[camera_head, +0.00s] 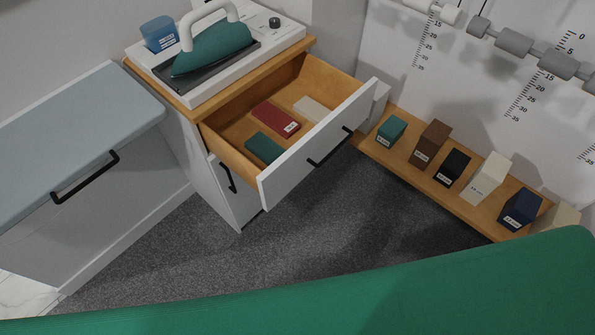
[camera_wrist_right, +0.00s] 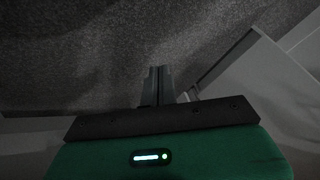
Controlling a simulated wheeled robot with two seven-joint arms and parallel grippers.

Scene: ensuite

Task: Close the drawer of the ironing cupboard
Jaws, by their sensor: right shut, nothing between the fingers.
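The ironing cupboard (camera_head: 184,132) stands at the upper middle of the head view, with a wooden top. Its drawer (camera_head: 319,143) is pulled well out, showing a white front and a black handle (camera_head: 330,147). Inside lie a red box (camera_head: 275,119), a green box (camera_head: 264,148) and a pale box (camera_head: 312,109). My right gripper (camera_wrist_right: 158,73) shows only in the right wrist view, shut and empty, over grey carpet. A pale panel (camera_wrist_right: 262,82) is to its right there; I cannot tell which piece it is. My left gripper is not in view.
An iron (camera_head: 212,48) on a white base and a blue container (camera_head: 159,33) stand on the cupboard top. A grey-blue cabinet (camera_head: 75,140) is at left. A low wooden shelf (camera_head: 405,165) with several boxes runs along the right wall. Carpet (camera_head: 230,255) before the drawer is clear.

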